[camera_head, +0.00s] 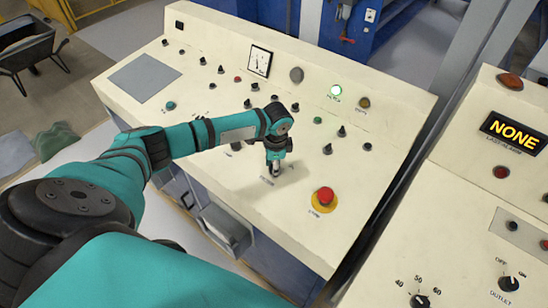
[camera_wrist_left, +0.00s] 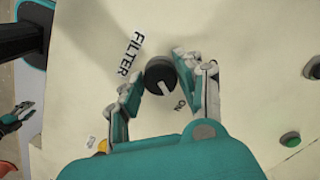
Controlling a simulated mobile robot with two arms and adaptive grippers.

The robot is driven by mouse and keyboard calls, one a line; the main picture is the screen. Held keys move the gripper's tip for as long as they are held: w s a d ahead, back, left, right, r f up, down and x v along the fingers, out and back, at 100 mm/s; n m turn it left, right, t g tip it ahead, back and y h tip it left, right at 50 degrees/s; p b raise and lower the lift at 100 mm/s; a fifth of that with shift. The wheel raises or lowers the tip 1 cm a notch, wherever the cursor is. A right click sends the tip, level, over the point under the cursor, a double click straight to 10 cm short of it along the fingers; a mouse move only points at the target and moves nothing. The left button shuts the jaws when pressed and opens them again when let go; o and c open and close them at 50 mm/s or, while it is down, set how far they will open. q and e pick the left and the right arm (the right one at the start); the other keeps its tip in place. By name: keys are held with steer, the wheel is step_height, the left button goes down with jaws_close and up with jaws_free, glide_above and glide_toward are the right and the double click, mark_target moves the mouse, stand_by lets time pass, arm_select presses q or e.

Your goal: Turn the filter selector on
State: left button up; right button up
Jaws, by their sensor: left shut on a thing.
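The filter selector (camera_wrist_left: 160,75) is a round black knob on the cream panel, with a FILTER label (camera_wrist_left: 131,55) at its upper left and an ON label (camera_wrist_left: 181,104) at its lower right in the left wrist view. A pale mark on the knob lies on its lower side and appears to lean toward ON. My left gripper (camera_head: 275,169) points down at the panel; in the wrist view its fingers stand either side of the knob, shut on it. The gripper hides the knob in the head view. A dark and teal part at the wrist view's left edge may be my right gripper (camera_wrist_left: 17,115).
A red emergency button (camera_head: 324,196) on a yellow base sits right of my left gripper. Several black knobs stand behind it. A second console at the right has a display (camera_head: 514,133) reading NONE.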

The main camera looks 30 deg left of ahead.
arm_select(q)
steer(key=shift+w, duration=0.1)
steer(key=o, duration=1.1)
steer(key=shift+o, duration=0.2)
steer(key=shift+r, duration=0.1)
step_height(320, 180, up, 12)
steer(key=shift+s+d, duration=0.25)
steer(key=shift+d, duration=0.15)
